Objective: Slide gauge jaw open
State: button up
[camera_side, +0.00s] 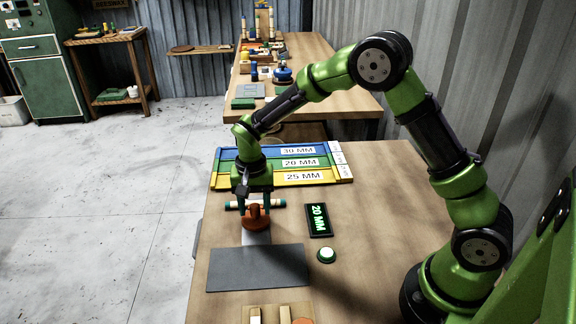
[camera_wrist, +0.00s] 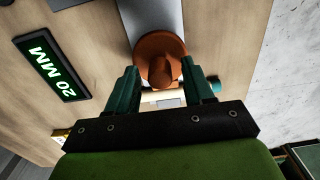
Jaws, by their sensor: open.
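An orange-brown rounded piece with a knob, seemingly the gauge jaw (camera_side: 255,218), sits on a pale grey strip (camera_side: 256,238) on the table. In the wrist view the orange piece (camera_wrist: 160,58) lies between and just ahead of my fingertips, with the grey strip (camera_wrist: 153,14) running beyond it. My gripper (camera_side: 254,204) is open and low over the strip; in the wrist view its two dark green fingers (camera_wrist: 157,78) stand apart on either side of the orange knob. Whether they touch it I cannot tell. A short bar with teal ends (camera_side: 279,203) crosses behind the gripper, partly hidden.
A display reading 20 MM (camera_side: 318,220) and a pale round button (camera_side: 326,255) stand to the right. A dark grey mat (camera_side: 258,268) lies in front. A coloured rack labelled 30, 20 and 25 MM (camera_side: 280,165) stands behind. Bare wood lies right of the button.

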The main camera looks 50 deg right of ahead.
jog(key=shift+f, duration=0.3)
grip_shut()
jog(key=shift+s+a, duration=1.9)
jog(key=shift+a, duration=0.05)
grip_release()
jog(key=shift+r, duration=0.1)
